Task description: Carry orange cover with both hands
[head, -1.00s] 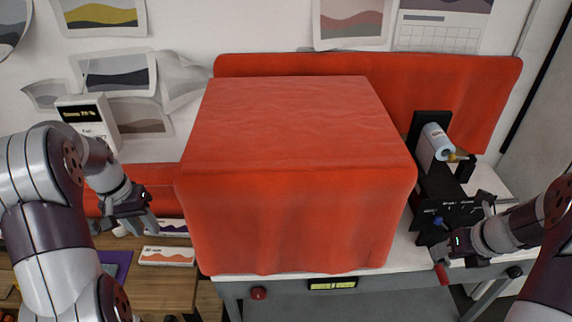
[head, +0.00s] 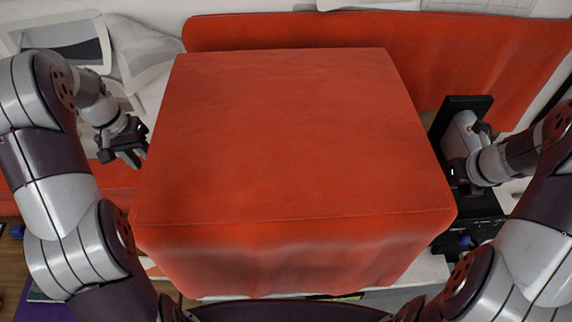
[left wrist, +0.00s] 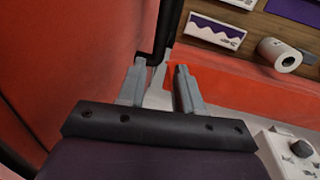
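The orange cover (head: 290,140) is a large box-shaped cloth with a flat top and hanging sides, in the middle of the head view. My left gripper (head: 140,158) is beside its left side, near the upper left. In the left wrist view my left gripper (left wrist: 160,82) has its two fingers apart with nothing clearly held between them. The orange cover's side (left wrist: 70,60) fills the left of that view. My right gripper (head: 455,172) is right of the cover, by a dark device. Its fingers are too dark and hidden to read.
A low orange panel (head: 300,30) stands behind the cover. A dark device (head: 468,112) stands close to the cover's right side. In the left wrist view, a white roll (left wrist: 278,55) lies by a wooden shelf, and a white box with a knob (left wrist: 296,150) is at lower right.

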